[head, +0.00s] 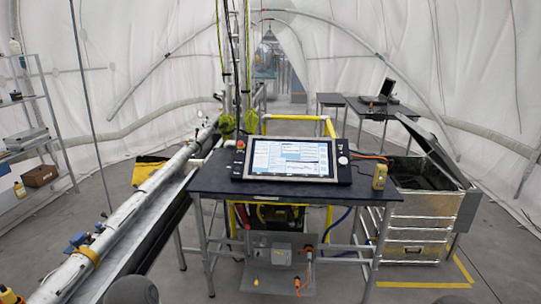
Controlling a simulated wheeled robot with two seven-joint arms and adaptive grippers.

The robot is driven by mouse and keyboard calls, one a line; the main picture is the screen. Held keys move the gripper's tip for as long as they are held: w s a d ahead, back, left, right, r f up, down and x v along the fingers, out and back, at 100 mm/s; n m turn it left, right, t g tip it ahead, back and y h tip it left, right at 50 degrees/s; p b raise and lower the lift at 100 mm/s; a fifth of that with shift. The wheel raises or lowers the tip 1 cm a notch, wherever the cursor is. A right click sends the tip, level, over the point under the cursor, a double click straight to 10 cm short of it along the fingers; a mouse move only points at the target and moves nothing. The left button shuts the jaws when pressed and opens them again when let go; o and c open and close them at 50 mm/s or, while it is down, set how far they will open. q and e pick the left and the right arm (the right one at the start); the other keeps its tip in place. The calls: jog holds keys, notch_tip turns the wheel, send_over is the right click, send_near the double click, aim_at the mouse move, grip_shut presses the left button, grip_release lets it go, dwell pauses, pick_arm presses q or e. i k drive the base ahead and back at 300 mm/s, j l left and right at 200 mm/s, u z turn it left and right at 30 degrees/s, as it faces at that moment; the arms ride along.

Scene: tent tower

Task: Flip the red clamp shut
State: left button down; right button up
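I cannot clearly make out a red clamp in the head view. A long pale pipe (128,206) runs up from the bottom left toward the middle, with a blue fitting (76,242) and a yellow band (89,256) on it. A small orange-red and yellow part (9,296) is cut off at the bottom left corner; I cannot tell what it is. Neither of my grippers shows. Only dark rounded parts, probably of my own arms, show at the bottom edge.
A dark table (213,180) carries a control panel with a lit screen (290,159) and a yellow handheld device (380,177). A metal case (420,228) with a raised lid stands at right. A shelf (55,121) stands far left. Floor between shelf and pipe is mostly open.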

aim_at(197, 130)
jog(key=i+u, duration=0.1)
jog(key=i, duration=0.5)
jog(key=i+l+u, duration=0.15)
jog(key=i, duration=0.45)
jog(key=i+l+u, duration=0.1)
jog(key=i, duration=0.5)
jog(key=i+u, duration=0.15)
jog(key=u, duration=0.5)
jog(key=z, duration=1.45)
jog(key=i+j, duration=0.1)
jog(key=j, duration=0.6)
jog(key=i+j, duration=0.1)
jog(key=j, duration=0.6)
jog(key=i+j, duration=0.1)
jog(key=j, duration=0.55)
